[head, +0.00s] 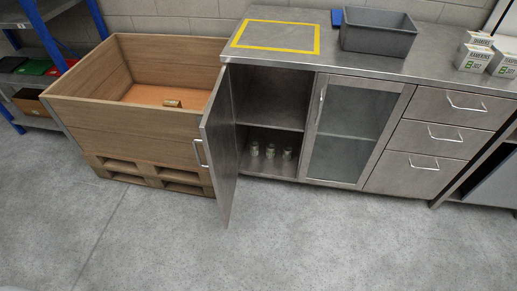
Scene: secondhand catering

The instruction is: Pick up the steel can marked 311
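Three small steel-coloured cans stand upright in a row on the bottom shelf of the open cabinet: a left one (254,149), a middle one (270,151) and a right one (287,154). Another small can-like item (172,104) lies on its side on the floor of the wooden crate (120,123). The items are too small for any number to be read, so I cannot tell which is marked 311. Neither of my grippers is in view.
The left cabinet door (217,150) stands open towards the room, beside the crate. The glass door (352,130) and drawers (435,135) are shut. A grey bin (377,42) and several boxes (475,57) stand on the counter. The floor in front is clear.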

